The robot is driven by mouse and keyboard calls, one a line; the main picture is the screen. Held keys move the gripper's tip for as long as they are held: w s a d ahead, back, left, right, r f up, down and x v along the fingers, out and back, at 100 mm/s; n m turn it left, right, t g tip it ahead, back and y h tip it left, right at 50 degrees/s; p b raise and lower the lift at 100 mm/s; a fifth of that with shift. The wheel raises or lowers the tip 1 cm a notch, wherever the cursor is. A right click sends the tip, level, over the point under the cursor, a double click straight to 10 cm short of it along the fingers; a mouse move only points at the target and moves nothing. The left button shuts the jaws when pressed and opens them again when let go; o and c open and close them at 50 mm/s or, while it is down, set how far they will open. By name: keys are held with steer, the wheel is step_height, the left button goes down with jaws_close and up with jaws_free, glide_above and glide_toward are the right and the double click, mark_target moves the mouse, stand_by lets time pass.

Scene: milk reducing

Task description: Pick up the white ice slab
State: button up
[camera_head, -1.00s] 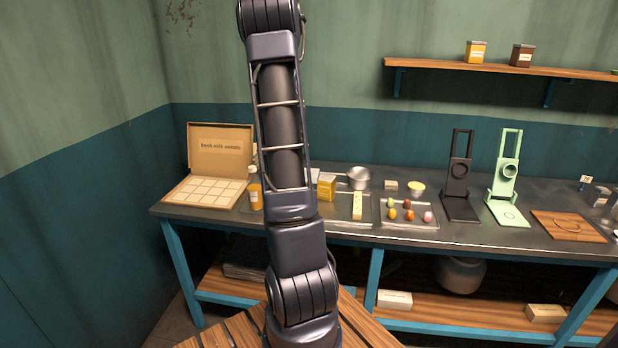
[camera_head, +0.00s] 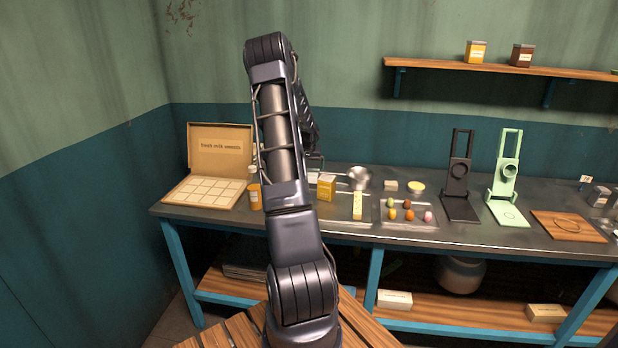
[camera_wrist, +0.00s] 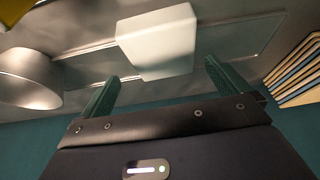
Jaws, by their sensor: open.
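The white ice slab (camera_wrist: 158,42) is a pale block at the top middle of the wrist view. It lies on a flat tray (camera_wrist: 232,40) on the metal counter. My gripper (camera_wrist: 160,74) is open, with its two green fingers spread to the left and right below the slab in the picture. Nothing is held between the fingers. I cannot tell whether a finger touches the slab. In the head view a small part of the slab (camera_head: 312,179) shows beside my arm, which hides most of that spot and much of my gripper.
A metal pot (camera_wrist: 28,78) stands left of the slab in the wrist view, with a yellow box (camera_head: 326,187) near it. A bottle (camera_head: 255,196) and a tray of colored pieces (camera_head: 420,224) are on the counter.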

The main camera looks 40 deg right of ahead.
steer(key=shift+x, duration=3.05)
steer(key=shift+w+a, duration=0.15)
steer(key=shift+f, duration=0.25)
steer(key=shift+c, duration=0.4)
steer(key=c, duration=1)
steer(key=shift+o, duration=0.2)
steer(key=shift+r, duration=0.1)
